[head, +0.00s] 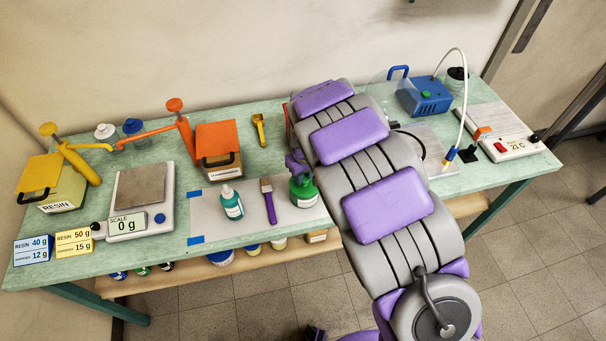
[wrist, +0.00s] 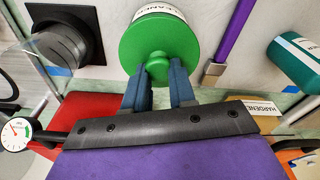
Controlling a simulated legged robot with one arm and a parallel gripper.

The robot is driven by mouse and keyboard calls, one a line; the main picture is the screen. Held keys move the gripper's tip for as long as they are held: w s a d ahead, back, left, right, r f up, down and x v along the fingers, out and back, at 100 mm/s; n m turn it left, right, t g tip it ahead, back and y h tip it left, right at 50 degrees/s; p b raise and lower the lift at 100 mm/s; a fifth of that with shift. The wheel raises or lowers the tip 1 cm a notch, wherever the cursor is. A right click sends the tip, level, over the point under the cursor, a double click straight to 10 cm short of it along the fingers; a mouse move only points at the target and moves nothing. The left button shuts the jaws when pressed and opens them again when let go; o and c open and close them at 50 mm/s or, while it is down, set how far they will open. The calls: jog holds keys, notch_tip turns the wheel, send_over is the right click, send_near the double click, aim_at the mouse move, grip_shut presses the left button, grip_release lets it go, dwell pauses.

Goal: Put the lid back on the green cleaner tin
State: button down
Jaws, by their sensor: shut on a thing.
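The green cleaner tin (head: 303,193) stands upright near the front edge of the bench, partly hidden behind my arm. In the wrist view, the round green lid (wrist: 158,40) faces me, with part of the tin's white label (wrist: 160,12) showing past its rim. My gripper (wrist: 158,76) is shut on the lid's small knob, one blue-grey finger on each side. In the head view, my gripper (head: 297,165) is just above the tin, mostly hidden by my arm. I cannot tell whether the lid touches the tin's rim.
A scale (head: 140,200) is farther left; a blue pump (head: 424,96) stands back right.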

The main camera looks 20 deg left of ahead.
jog(key=c, duration=0.8)
grip_release()
jog(key=shift+c, duration=0.2)
jog(key=shift+o, duration=0.3)
jog(key=o, duration=0.4)
jog(key=shift+r, duration=0.1)
jog(key=shift+r+p, duration=1.1)
jog(key=shift+r, duration=2.3)
jog(key=shift+c, duration=0.5)
grip_shut()
